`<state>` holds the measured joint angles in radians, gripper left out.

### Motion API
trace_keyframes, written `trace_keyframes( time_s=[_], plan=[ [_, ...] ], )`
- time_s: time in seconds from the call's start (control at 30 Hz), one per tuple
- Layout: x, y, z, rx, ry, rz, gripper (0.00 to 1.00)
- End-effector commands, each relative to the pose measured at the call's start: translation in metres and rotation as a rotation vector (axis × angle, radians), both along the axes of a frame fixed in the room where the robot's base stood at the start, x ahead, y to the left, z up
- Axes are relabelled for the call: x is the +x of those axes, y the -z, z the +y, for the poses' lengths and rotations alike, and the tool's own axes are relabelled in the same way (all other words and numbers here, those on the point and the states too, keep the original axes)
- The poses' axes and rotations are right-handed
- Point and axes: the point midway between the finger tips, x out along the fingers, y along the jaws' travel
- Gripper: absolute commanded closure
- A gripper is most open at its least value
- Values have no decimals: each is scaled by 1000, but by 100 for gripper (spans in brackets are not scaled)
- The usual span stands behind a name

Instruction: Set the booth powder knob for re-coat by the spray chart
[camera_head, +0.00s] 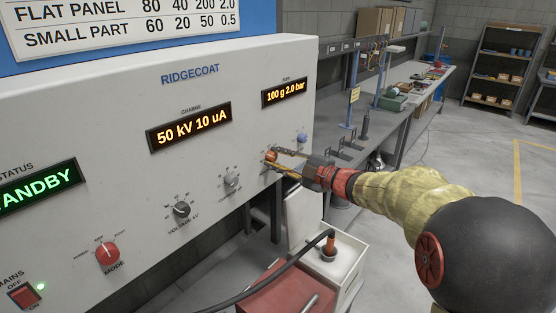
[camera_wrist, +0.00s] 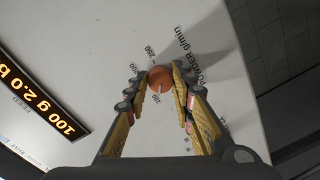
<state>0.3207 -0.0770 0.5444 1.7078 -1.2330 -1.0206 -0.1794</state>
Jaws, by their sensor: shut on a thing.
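The powder knob (camera_wrist: 160,78) is orange-brown, with a white pointer mark, on a dial labelled POWDER g/min. My gripper (camera_wrist: 162,80) is shut on it, one finger on each side; in the head view my gripper (camera_head: 272,160) reaches the panel's right side and mostly hides the knob. The feed display (camera_head: 285,93) reads 100 g 2.0 bar; it also shows in the wrist view (camera_wrist: 35,95). The spray chart (camera_head: 130,22) shows FLAT PANEL 80 40 200 2.0 and SMALL PART 60 20 50 0.5. Its upper part is cut off, and no re-coat row shows.
The white panel (camera_head: 110,130) also holds a charge display (camera_head: 192,127) at 50 kV 10 uA, a voltage knob (camera_head: 182,210), a current knob (camera_head: 231,180), a red mode knob (camera_head: 107,254) and a blue knob (camera_head: 302,138) close to my gripper. A powder hopper (camera_head: 330,262) stands below.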

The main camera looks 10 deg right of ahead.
Motion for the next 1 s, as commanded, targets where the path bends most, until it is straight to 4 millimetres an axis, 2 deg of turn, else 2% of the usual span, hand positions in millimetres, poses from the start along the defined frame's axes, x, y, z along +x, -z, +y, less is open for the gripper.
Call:
trace_keyframes(
  time_s=[0.07,0.1,0.4,0.77,0.87,1.0],
  plan=[
    [0,0,0,0,0,0,100],
    [0,0,0,0,0,0,74],
    [0,0,0,1,0,1,57],
    [-2,0,-2,0,1,1,57],
    [-10,-1,-8,1,1,0,57],
    [-30,-3,-23,0,4,-1,57]
  ],
)
